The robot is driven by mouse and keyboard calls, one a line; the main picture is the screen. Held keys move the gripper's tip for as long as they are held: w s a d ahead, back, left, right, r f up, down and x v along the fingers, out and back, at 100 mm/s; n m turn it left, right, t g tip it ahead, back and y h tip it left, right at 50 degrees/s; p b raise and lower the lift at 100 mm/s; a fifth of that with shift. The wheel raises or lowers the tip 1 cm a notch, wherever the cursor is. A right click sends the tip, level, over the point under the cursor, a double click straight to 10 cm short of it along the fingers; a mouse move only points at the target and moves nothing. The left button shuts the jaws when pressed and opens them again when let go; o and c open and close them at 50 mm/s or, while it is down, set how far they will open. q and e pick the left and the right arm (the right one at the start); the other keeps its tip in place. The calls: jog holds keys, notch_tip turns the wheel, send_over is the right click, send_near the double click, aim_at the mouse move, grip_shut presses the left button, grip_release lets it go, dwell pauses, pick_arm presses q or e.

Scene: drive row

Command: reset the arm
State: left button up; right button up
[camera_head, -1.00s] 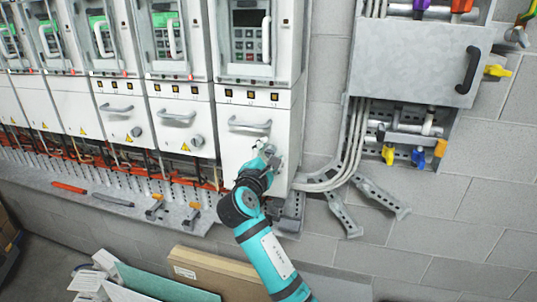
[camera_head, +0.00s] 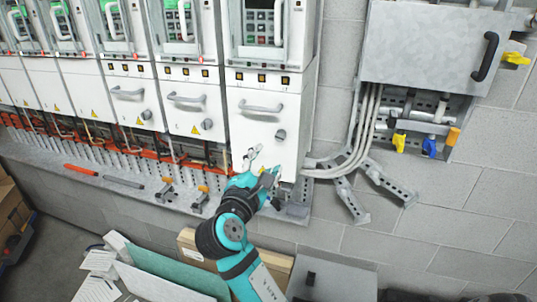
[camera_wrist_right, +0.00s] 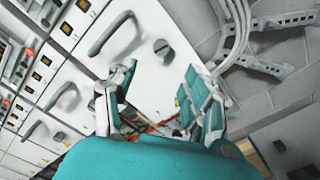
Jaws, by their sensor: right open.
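My right arm comes up from the bottom of the head view. Its gripper (camera_head: 260,165) is open and empty, just in front of the lower part of the rightmost white cabinet (camera_head: 262,118). The right wrist view shows the open gripper (camera_wrist_right: 160,100) with its two fingers apart and nothing between them. A grey knob (camera_head: 281,135) and a grey bar handle (camera_head: 261,106) on that cabinet door are above the gripper. The knob also shows in the wrist view (camera_wrist_right: 164,48), beyond the fingers. My left gripper is not in view.
A row of drive cabinets runs along the wall. A grey shelf (camera_head: 140,201) below holds an orange-handled tool (camera_head: 81,170) and clamps. Grey cables (camera_head: 362,130) and brackets are at right, under a grey box (camera_head: 425,45). Boards and papers (camera_head: 165,272) lie at the bottom.

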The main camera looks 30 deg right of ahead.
jog(key=shift+s, duration=0.1)
dwell(0.4)
